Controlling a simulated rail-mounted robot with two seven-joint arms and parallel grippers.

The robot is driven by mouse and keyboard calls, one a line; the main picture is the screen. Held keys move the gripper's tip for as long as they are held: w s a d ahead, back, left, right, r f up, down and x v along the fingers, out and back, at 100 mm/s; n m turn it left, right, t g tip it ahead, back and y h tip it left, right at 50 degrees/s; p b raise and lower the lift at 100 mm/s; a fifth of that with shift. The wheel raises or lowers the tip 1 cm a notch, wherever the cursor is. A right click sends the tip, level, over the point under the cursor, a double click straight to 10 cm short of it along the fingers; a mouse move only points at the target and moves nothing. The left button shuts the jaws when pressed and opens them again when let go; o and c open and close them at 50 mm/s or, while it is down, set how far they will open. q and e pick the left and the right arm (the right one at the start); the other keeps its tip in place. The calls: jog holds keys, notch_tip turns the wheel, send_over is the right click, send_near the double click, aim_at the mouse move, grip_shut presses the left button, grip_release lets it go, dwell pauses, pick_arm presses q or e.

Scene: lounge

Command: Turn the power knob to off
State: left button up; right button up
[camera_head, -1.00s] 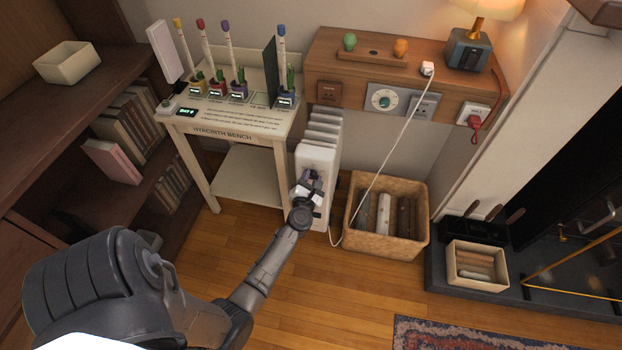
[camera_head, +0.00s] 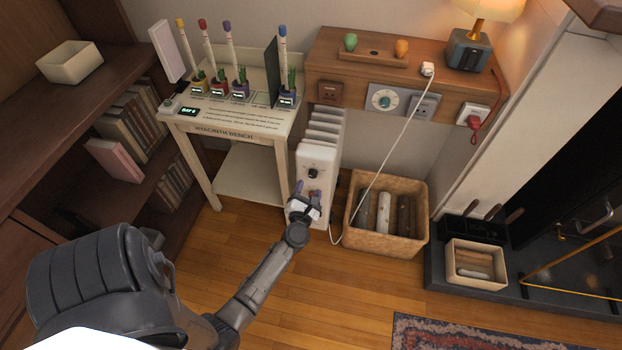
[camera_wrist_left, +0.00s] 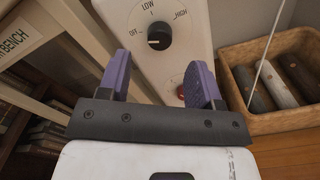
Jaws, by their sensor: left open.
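The white heater (camera_head: 318,155) stands on the floor between the bench and the basket. Its dark round power knob (camera_head: 314,174) is on the upper front. In the left wrist view, the knob (camera_wrist_left: 159,37) has OFF, LOW and HIGH printed around it. A pale mark on the knob lies on its left side, towards OFF; its exact alignment is hard to tell. My left gripper (camera_head: 308,191) is open and empty, just below the knob and apart from it. Its purple fingers (camera_wrist_left: 160,82) show in the left wrist view, with a red light or button (camera_wrist_left: 181,90) between them, partly hidden.
The bench (camera_head: 235,131) with potted plants is left of the heater. A wicker basket (camera_head: 391,241) stands close on the right. A white cable (camera_head: 372,178) hangs from the wooden wall box (camera_head: 450,87) to the floor by the heater. The wooden floor in front is open.

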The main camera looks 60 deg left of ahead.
pick_arm(q)
jog(key=p+v, duration=0.1)
jog(key=v, duration=0.7)
jog(key=shift+s+d, duration=0.15)
jog(key=shift+s, duration=0.05)
dwell(0.4)
